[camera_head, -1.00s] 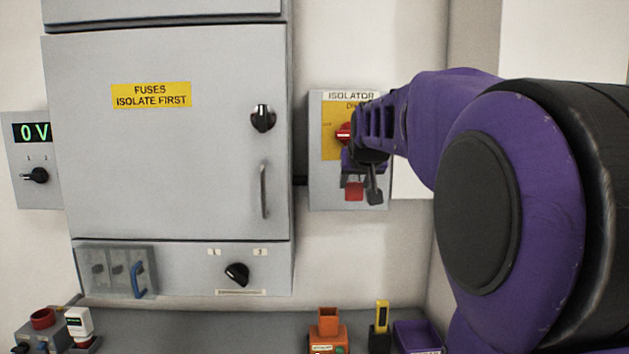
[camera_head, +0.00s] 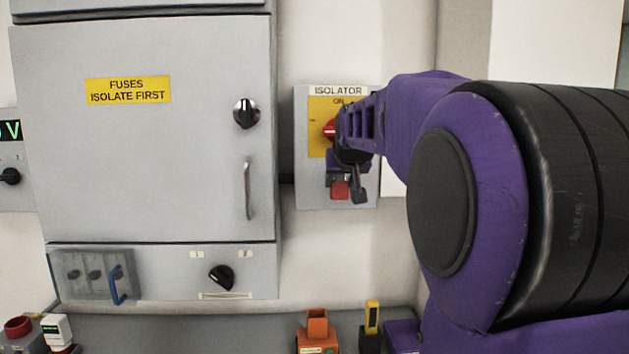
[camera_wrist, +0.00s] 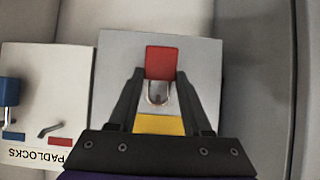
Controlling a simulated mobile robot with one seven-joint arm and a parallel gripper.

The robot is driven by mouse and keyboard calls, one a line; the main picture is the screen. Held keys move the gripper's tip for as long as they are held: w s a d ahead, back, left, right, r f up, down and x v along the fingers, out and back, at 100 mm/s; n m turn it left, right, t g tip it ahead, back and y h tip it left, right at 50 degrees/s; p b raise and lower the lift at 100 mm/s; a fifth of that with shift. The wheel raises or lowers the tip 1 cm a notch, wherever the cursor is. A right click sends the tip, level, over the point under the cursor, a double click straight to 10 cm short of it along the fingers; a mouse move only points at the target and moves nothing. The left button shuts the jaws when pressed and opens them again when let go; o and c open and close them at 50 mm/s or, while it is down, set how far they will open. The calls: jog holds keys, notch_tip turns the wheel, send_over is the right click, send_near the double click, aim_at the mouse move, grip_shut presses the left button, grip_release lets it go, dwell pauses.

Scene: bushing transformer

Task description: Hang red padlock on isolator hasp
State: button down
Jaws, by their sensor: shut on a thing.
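The isolator (camera_head: 303,180) is a grey wall box with a yellow plate (camera_head: 318,145) and a red rotary handle (camera_head: 329,129), right of the big cabinet. My gripper (camera_head: 348,190) is in front of its lower half. In the wrist view, my gripper (camera_wrist: 160,73) has its two black fingers on either side of the red padlock (camera_wrist: 161,62), shut on its body. The steel shackle (camera_wrist: 158,93) points toward the yellow plate. The padlock's red body also shows in the head view (camera_head: 340,191), below my wrist. I cannot make out the hasp or whether the shackle is in it.
A padlocks board (camera_wrist: 50,95) beside the isolator holds a blue padlock (camera_wrist: 9,92) and an empty hook (camera_wrist: 50,129). The fuse cabinet (camera_head: 150,150) stands left of the isolator. Below, a bench holds an orange device (camera_head: 317,333) and a yellow-and-black tool (camera_head: 371,325).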

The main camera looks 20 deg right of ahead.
jog(key=shift+c, duration=1.3)
grip_release()
